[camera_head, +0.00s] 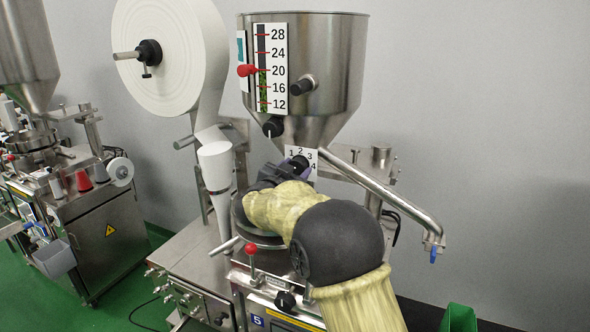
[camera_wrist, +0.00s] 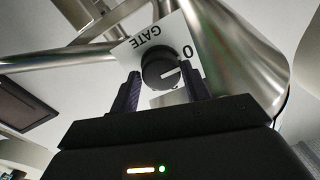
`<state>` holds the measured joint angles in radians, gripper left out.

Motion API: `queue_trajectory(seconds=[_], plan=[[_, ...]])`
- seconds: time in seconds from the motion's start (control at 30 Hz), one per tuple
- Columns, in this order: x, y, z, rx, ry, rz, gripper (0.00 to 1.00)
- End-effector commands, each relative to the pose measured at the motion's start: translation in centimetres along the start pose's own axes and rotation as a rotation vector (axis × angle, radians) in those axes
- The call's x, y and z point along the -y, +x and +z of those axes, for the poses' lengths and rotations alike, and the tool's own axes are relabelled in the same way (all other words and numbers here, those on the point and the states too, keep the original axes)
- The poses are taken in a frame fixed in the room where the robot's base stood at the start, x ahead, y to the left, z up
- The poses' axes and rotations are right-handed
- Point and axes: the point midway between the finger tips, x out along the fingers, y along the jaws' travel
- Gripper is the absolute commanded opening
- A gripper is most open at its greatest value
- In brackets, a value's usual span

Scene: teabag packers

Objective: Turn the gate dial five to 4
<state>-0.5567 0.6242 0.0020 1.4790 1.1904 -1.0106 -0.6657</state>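My gripper (camera_wrist: 161,83) is open, one finger on each side of the dial in the picture. Contact with the dial cannot be made out. In the head view my arm hides most of my gripper (camera_head: 285,172).
The steel hopper (camera_head: 335,60) carries a level scale (camera_head: 271,68) and black knobs above the dial. A steel chute (camera_head: 395,200) slopes down to the right. A paper roll (camera_head: 172,60) and white paper cone (camera_head: 215,166) stand left. Another machine (camera_head: 85,220) stands far left.

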Motion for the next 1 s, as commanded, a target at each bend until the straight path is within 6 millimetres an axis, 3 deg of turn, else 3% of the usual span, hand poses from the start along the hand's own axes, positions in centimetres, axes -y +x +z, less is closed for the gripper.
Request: queue_trajectory(seconds=[0.03, 0.13, 0.57, 1.0], plan=[[0.04, -0.04, 0.01, 0.0, 0.0, -0.001, 0.37], [0.08, -0.09, 0.04, 0.001, 0.0, -0.001, 0.18], [-0.05, -0.02, 0.28, 0.002, 0.046, 0.0, 0.18], [-0.21, 0.06, 0.63, 0.001, 0.331, 0.002, 0.18]])
